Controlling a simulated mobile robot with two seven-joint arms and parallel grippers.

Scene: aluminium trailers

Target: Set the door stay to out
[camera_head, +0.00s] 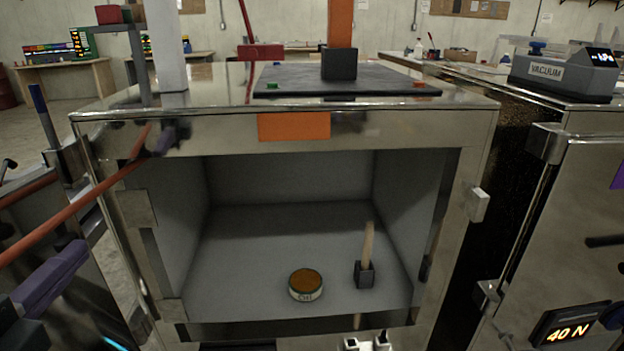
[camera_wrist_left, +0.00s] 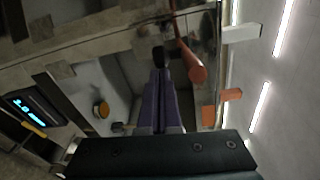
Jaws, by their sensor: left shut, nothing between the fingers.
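An orange rod (camera_head: 75,200), which looks like the door stay, slants from the left edge up to the upper left of the open chamber's steel frame (camera_head: 215,132). Its rounded end faces me in the left wrist view (camera_wrist_left: 197,73). My left gripper (camera_head: 82,248) comes in from the left with purple fingers, below the rod in the head view. The fingers are shut and empty in the left wrist view (camera_wrist_left: 159,75), with the rod beside them, and seem apart from it. Whether the tips touch anything is unclear. My right gripper is not in view.
Inside the chamber stand a round tin with an orange top (camera_head: 305,284) and a dark block with a wooden stick (camera_head: 365,273). A dark plate (camera_head: 345,80) lies on top. A vacuum box (camera_head: 565,72) and a lit 40 N display (camera_head: 568,331) are at right.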

